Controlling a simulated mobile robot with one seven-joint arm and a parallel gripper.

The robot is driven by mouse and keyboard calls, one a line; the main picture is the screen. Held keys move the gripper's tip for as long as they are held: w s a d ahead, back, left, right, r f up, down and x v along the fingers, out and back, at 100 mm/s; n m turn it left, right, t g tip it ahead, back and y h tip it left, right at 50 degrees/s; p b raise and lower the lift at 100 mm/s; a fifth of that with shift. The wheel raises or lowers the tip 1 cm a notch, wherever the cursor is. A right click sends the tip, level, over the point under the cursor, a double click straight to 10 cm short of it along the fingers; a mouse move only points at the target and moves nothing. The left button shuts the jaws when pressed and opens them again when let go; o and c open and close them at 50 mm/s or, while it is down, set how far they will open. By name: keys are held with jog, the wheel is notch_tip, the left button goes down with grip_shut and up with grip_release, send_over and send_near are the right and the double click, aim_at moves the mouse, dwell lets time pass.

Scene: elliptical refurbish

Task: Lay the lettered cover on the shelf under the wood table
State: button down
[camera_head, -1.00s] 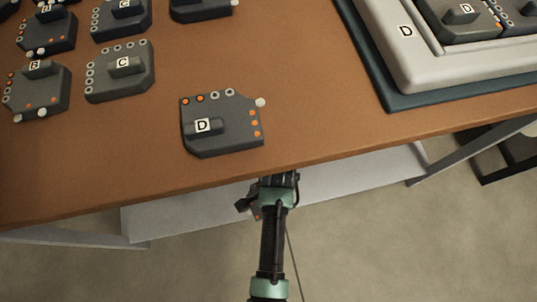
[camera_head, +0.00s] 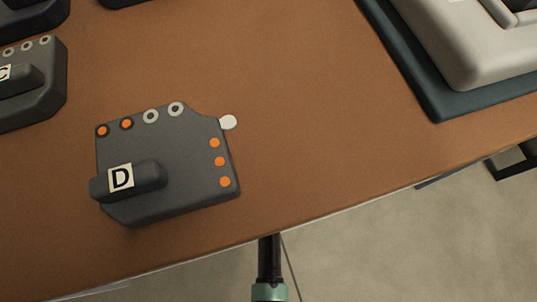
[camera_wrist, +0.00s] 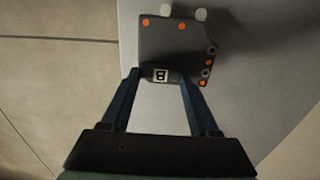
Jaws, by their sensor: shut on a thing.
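In the wrist view a dark grey cover (camera_wrist: 172,42) with a letter B label, orange and grey ring marks and two pale knobs is between my fingers. My gripper (camera_wrist: 160,76) is shut on its raised handle. The pale grey shelf (camera_wrist: 260,70) lies beneath and beside the cover; I cannot tell whether they touch. In the head view the wood table (camera_head: 300,120) hides my gripper and the held cover. Only part of my arm shows below the table's front edge. A cover lettered D (camera_head: 180,165) lies on the tabletop near that edge.
A cover lettered C (camera_head: 30,85) lies at the left of the tabletop. A pale tray (camera_head: 465,60) on a dark teal base (camera_head: 415,80) stands at the upper right. Tiled floor (camera_wrist: 55,90) shows left of the shelf.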

jog(key=shift+f+b, duration=0.7)
jog(key=shift+f, duration=0.75)
jog(key=shift+f, duration=0.2)
jog(key=shift+c, duration=0.7)
grip_release()
jog(key=shift+r, duration=0.15)
notch_tip(320, 180, up, 12)
jog(key=p, duration=0.7)
